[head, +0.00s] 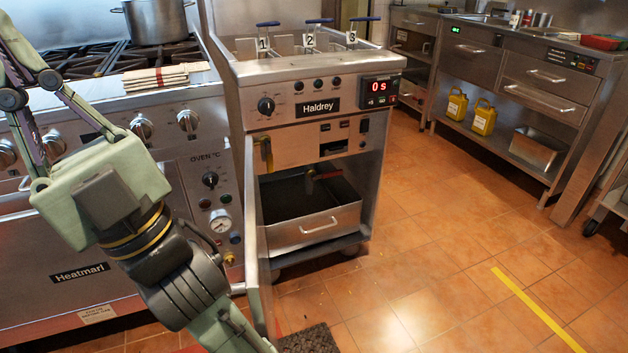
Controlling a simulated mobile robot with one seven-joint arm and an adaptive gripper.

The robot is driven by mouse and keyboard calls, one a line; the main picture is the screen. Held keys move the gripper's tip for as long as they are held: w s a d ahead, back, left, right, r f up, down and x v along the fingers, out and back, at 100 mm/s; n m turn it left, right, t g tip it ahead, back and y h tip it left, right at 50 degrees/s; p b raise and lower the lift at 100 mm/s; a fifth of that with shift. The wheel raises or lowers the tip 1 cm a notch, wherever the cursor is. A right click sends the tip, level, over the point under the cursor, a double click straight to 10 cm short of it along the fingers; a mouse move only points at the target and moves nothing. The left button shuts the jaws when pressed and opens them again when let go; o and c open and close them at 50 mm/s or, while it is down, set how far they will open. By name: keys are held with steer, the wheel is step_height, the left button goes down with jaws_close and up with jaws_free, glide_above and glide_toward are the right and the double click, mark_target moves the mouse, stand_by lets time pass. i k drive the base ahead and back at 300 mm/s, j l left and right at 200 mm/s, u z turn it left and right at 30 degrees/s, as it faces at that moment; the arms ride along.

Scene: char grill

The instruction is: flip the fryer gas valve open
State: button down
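The fryer (318,90), labelled Haldrey, stands in the middle of the head view. Its cabinet door (257,265) is open, swung out on the left. A small yellow lever (266,150) hangs roughly downward at the upper left of the cabinet opening; it looks like the gas valve handle, but its exact setting is unclear. A red-handled fitting (325,175) sits deeper inside. My gripper (12,50) is at the upper left, in front of the range and well left of the fryer. Its fingertips run to the frame edge, so its opening is unclear. I see nothing held.
The range (90,275) stands left of the fryer, with a pot (155,20) and folded towels (165,77) on top. A metal pan (318,225) sits in the fryer cabinet. A dark mat (310,340) lies below. The tiled floor to the right is clear.

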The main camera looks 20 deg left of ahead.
mark_target(270, 162)
steer(key=i+l+u, duration=0.25)
steer(key=i+l, duration=0.15)
steer(key=l, duration=0.25)
steer(key=i+l+u, duration=0.15)
steer(key=l, duration=0.2)
steer(key=i+l+u, duration=0.15)
steer(key=l, duration=0.2)
steer(key=i+j, duration=0.35)
steer(key=j, duration=0.2)
